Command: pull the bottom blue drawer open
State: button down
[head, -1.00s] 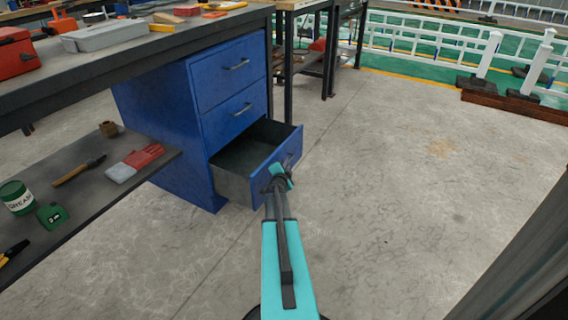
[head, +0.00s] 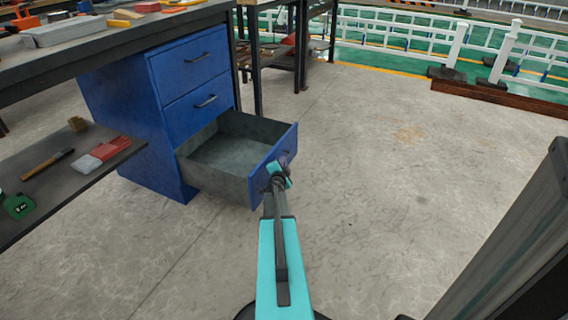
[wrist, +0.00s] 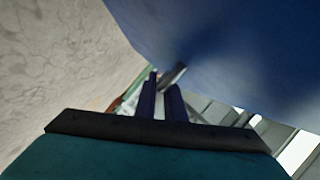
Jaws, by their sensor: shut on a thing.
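The bottom blue drawer (head: 266,176) stands well out from the blue cabinet (head: 130,125) under the workbench. Its grey inside (head: 220,158) shows and looks empty. My gripper (head: 282,164) is at the drawer's front face, where the arm hides most of the handle. In the wrist view my gripper's two fingers (wrist: 160,98) are shut on the drawer handle (wrist: 174,74), beside the blue drawer front (wrist: 225,55). The two upper drawers (head: 188,60) are closed.
The workbench (head: 110,40) carries a grey case (head: 65,32) and tools. A low shelf (head: 60,185) at the left holds a hammer (head: 45,165), a brush (head: 103,153) and a green tape measure (head: 17,205). The concrete floor (head: 390,190) right of the drawer is clear.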

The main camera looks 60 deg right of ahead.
jog(key=shift+s+a, duration=0.15)
jog(key=c, duration=2.1)
grip_release()
jog(key=shift+s, duration=0.1)
jog(key=shift+p+v, duration=1.85)
jog(key=shift+v, duration=5)
